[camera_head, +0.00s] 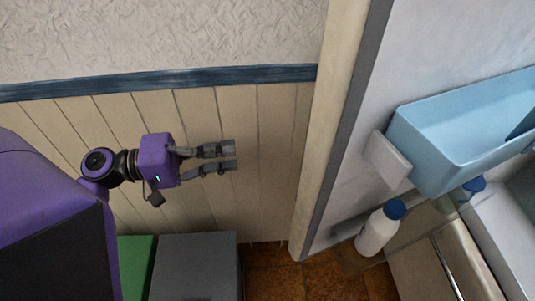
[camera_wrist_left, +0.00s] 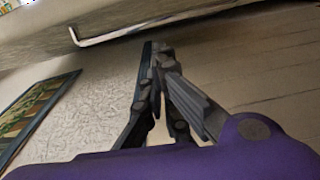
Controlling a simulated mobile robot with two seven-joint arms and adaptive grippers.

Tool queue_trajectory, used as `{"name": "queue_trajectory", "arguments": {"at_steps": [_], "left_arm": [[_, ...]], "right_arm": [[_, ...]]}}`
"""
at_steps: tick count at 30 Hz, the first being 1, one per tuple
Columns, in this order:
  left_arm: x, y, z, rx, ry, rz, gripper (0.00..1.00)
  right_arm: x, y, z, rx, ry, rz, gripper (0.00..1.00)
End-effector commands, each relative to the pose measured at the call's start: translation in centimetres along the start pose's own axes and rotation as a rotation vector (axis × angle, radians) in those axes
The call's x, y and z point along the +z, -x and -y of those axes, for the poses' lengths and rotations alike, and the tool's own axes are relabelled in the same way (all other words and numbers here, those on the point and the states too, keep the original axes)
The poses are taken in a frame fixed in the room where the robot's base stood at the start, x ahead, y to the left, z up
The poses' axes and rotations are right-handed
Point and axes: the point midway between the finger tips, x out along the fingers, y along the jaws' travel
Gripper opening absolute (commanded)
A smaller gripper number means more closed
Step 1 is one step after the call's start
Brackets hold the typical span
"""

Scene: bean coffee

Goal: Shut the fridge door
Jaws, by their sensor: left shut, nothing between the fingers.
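The fridge door (camera_head: 330,110) stands open in the head view, its cream edge and grey seal facing me and its white inner side turned to the right. My left gripper (camera_head: 236,157) is to the left of the door, apart from it, in front of the panelled wall. It points right toward the door and is shut and empty. In the left wrist view its fingers (camera_wrist_left: 158,52) reach up toward a pale surface with a metal bar handle (camera_wrist_left: 110,37), which looks like the door's outer face. My right gripper is in neither view.
The door carries a light blue bin (camera_head: 440,150) and a white bottle with a blue cap (camera_head: 377,230) low down. A grey box (camera_head: 195,268) and a green one (camera_head: 135,265) stand below my left gripper. Brown tiles (camera_head: 275,275) show between box and door.

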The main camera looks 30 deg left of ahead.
Motion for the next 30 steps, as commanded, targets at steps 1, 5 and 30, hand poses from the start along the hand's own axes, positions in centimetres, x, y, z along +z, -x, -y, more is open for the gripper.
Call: {"name": "queue_trajectory", "arguments": {"at_steps": [1, 5, 30], "left_arm": [[0.4, -0.1, -0.3, 0.013, 0.016, 0.017, 0.00], [0.7, -1.1, -0.3, 0.012, 0.028, 0.028, 0.00], [4.7, -10.9, -0.3, 0.009, 0.027, 0.024, 0.00]], "right_arm": [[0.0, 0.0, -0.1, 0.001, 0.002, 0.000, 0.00], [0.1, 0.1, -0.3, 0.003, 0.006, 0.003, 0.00], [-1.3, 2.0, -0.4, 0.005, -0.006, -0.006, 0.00]]}}
